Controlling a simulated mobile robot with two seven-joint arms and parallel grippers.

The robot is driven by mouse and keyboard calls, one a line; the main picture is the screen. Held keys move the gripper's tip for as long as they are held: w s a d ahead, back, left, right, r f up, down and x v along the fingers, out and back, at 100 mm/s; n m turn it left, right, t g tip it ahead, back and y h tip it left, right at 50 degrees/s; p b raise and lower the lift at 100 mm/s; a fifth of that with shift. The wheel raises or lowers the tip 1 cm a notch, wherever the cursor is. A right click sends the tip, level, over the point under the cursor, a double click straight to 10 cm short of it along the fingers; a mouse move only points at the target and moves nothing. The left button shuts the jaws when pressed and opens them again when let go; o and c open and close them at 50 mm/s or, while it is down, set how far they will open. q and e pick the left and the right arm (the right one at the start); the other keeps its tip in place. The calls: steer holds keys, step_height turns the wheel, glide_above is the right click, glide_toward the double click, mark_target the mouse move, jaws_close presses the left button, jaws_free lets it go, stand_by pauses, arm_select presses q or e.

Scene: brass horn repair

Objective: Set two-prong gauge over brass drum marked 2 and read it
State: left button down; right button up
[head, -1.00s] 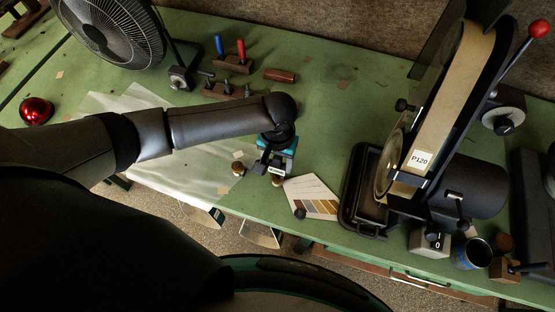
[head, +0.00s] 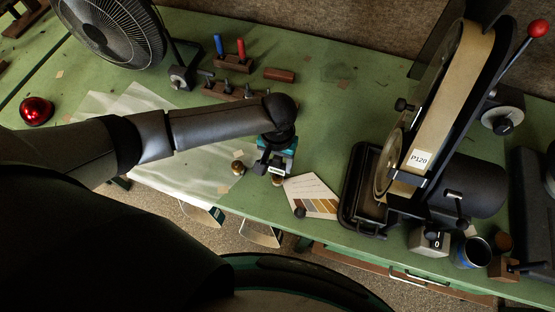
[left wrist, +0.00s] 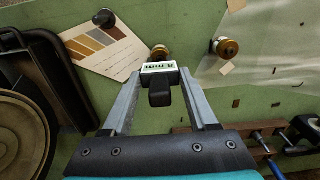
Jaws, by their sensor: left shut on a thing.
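My left gripper (head: 274,166) is shut on the gauge, a small dark block with a white display face. The gauge (head: 277,171) also shows between the fingers in the left wrist view (left wrist: 159,70); its reading is too small to make out. One brass drum (head: 277,182) is right by the gauge, partly hidden by it; it also shows just beyond the gauge in the left wrist view (left wrist: 160,52). I cannot tell whether they touch. A second brass drum (head: 238,168) stands apart to the left. No number on either drum can be read. My right gripper is out of view.
A colour-swatch card (head: 313,197) lies just right of the gripper. A belt grinder marked P120 (head: 440,130) and its black tray (head: 361,200) stand further right. A fan (head: 112,32) and tool racks (head: 233,63) stand behind. The green bench's front edge is close.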

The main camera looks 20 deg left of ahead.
mark_target(278, 158)
arm_select(q)
steer(key=shift+f+b, duration=0.55)
steer(key=shift+f, duration=0.4)
steer(key=shift+r, duration=0.15)
stand_by(1.0)
steer(key=shift+r+p, duration=0.75)
steer(key=shift+r, duration=1.65)
steer(key=shift+w+b, duration=0.3)
steer(key=shift+b, duration=0.35)
steer(key=a+b, duration=0.2)
steer(key=b, duration=0.5)
steer(key=a+r+b, duration=0.1)
steer(key=b, duration=0.7)
steer(key=s+a+b, duration=0.1)
steer(key=a+b, duration=0.1)
steer(key=b, duration=0.6)
steer(key=shift+a+r, duration=0.3)
